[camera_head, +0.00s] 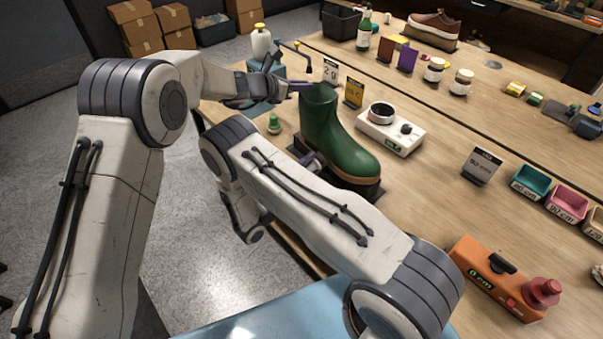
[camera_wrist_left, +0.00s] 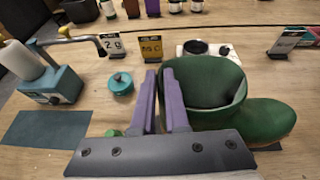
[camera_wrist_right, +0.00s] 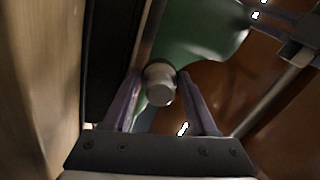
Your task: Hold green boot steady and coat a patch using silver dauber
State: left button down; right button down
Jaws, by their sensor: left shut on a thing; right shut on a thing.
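The green boot (camera_head: 342,135) stands upright on a dark base near the table's edge, its toe to the right; it also shows in the left wrist view (camera_wrist_left: 255,120). My left gripper (camera_head: 306,86) is at the top of the shaft. In the left wrist view its purple fingers (camera_wrist_left: 162,100) are shut at the left side of the boot's rim. In the right wrist view, my right gripper (camera_wrist_right: 162,105) has a pale grey cylinder, seemingly the silver dauber (camera_wrist_right: 160,86), between its fingers, with green boot surface (camera_wrist_right: 205,28) behind.
Behind the boot are a yellow card (camera_head: 354,92), a "2 g" card (camera_head: 330,71) and a white device (camera_head: 391,133). An orange device (camera_head: 497,278) is at the right.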

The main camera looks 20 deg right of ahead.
jog(key=shift+w+d, duration=0.15)
jog(key=shift+d, duration=0.4)
jog(key=shift+s+d, duration=0.2)
jog(key=shift+s, duration=0.6)
jog(key=shift+s+d, duration=0.15)
jog(key=shift+s, duration=0.65)
jog(key=shift+s+d, duration=0.2)
jog(key=shift+s, duration=0.55)
jog(key=shift+s+d, duration=0.2)
jog(key=shift+s, duration=0.55)
jog(key=shift+d, duration=0.15)
